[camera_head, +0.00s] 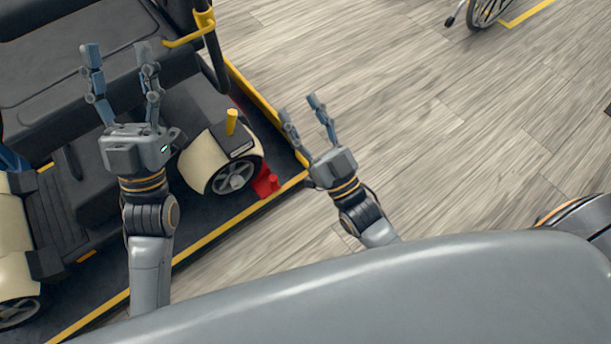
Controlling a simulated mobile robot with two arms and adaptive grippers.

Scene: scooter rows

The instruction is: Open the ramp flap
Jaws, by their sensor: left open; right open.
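I cannot make out a ramp flap for certain in the head view. A dark platform with yellow edge stripes (225,229) lies at the left, and a mobility scooter with cream wheel covers (203,156) stands on it. My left gripper (117,48) is open and empty, above the scooter in the picture, its fingers pointing up the picture. My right gripper (300,105) is open and empty, just right of the platform's yellow edge and over the wooden floor. My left gripper and arm hide part of the scooter.
A red block (266,183) sits beside the scooter's wheel near the platform corner. A yellow lever (231,121) stands up by that wheel. Part of a wheelchair wheel (488,8) shows at the top. The wooden floor (430,130) in the middle is clear.

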